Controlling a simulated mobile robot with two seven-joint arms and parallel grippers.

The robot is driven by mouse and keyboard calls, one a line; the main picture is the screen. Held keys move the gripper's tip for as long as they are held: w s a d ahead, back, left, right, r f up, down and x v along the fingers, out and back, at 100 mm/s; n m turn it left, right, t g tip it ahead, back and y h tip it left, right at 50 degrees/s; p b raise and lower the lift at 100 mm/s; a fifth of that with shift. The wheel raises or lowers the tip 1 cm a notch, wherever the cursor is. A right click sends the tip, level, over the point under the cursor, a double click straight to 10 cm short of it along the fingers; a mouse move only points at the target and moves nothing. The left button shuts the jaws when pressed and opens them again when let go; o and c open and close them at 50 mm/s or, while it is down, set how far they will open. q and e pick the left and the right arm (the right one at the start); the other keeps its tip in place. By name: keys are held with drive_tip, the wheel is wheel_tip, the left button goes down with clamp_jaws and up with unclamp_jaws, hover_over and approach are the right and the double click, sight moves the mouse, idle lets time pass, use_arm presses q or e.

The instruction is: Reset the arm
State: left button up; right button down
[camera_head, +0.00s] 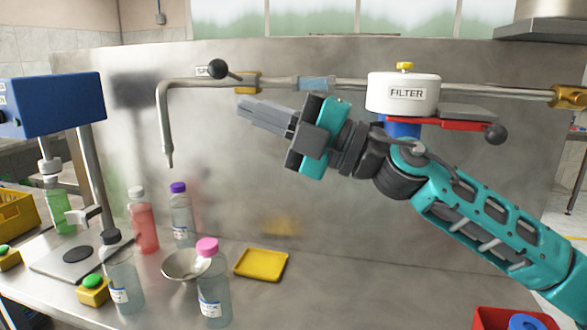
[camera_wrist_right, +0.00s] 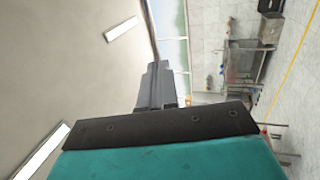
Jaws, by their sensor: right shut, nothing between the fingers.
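My right arm comes in from the right in the head view. Its gripper (camera_head: 243,110) is raised above the table, in front of the metal back panel and just below the horizontal pipe in the picture. The grey fingers are together with nothing between them and point left. In the right wrist view the shut fingers (camera_wrist_right: 157,82) show against the ceiling and windows. My left gripper is in neither view.
A white FILTER housing (camera_head: 403,93) and a red lever (camera_head: 440,125) sit close to my right arm. Several bottles, a metal bowl (camera_head: 182,265) and a yellow tray (camera_head: 261,264) stand on the table. A blue machine (camera_head: 60,104) is at left; a red bin (camera_head: 490,318) is at lower right.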

drive_tip(key=d+f+m+t+h, duration=0.6)
drive_tip(key=d+f+m+h, duration=0.25)
drive_tip(key=f+m, duration=0.45)
drive_tip(key=d+f+m+t+h, duration=0.6)
drive_tip(key=f+m+h, duration=0.4)
drive_tip(key=m, duration=0.4)
drive_tip(key=s+d+f+m+g+h, duration=0.1)
drive_tip(key=s+d+f+g, duration=0.25)
drive_tip(key=f, duration=0.35)
drive_tip(key=s+d+f+m+g+h, duration=0.1)
drive_tip(key=s+d+f+m+g, duration=0.15)
drive_tip(key=s+f, duration=0.35)
drive_tip(key=s+d+f+g, duration=0.2)
drive_tip(key=s+f+g, duration=0.25)
drive_tip(key=s, duration=0.45)
drive_tip(key=s+d+f+g, duration=0.35)
drive_tip(key=s+f, duration=0.25)
drive_tip(key=s, duration=0.2)
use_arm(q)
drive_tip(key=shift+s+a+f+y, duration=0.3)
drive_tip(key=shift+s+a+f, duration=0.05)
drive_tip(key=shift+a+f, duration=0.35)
use_arm(e)
drive_tip(key=w+a+f+t+y, duration=0.1)
drive_tip(key=w+a+f+t, duration=0.3)
drive_tip(key=w+f+t, duration=0.3)
drive_tip(key=shift+w+f+y, duration=0.35)
drive_tip(key=shift+w+f, duration=0.1)
drive_tip(key=shift+f, duration=0.2)
